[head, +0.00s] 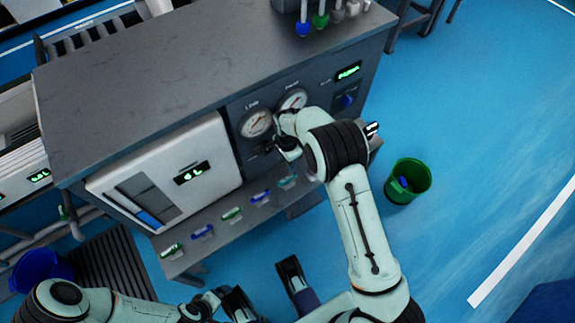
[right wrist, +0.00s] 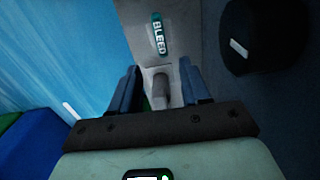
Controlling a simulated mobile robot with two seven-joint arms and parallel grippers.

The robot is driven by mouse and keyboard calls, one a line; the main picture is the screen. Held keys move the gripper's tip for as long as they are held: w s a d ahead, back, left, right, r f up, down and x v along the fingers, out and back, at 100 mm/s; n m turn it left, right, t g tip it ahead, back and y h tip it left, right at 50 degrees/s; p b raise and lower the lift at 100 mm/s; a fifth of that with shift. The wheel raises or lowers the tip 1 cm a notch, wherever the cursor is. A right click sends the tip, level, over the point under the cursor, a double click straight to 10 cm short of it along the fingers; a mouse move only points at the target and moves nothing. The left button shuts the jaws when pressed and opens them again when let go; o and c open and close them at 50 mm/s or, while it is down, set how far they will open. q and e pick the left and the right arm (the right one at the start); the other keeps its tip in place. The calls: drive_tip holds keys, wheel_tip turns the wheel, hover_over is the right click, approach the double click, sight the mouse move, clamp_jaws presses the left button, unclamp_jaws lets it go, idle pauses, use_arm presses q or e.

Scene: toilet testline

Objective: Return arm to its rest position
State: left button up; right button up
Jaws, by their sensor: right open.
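My right arm reaches up from the lower right in the head view. Its gripper (head: 287,148) is at the front of the grey test bench (head: 190,65), just below the two round gauges. In the right wrist view my right gripper (right wrist: 158,92) is open, with a short grey stub (right wrist: 160,88) between its dark fingers. I cannot tell whether the fingers touch it. A BLEED label (right wrist: 158,35) lies just beyond. My left arm is low at the lower left, with its gripper (head: 238,303) partly cut off; its opening is unclear.
A dark round knob (right wrist: 265,35) is close right of the right gripper. A shelf with several coloured tags (head: 231,214) runs along the bench front. A green bucket (head: 408,180) stands right of my forearm. The blue floor (head: 480,130) farther right is clear.

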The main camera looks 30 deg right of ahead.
drive_tip(key=shift+r, duration=0.35)
idle(0.3)
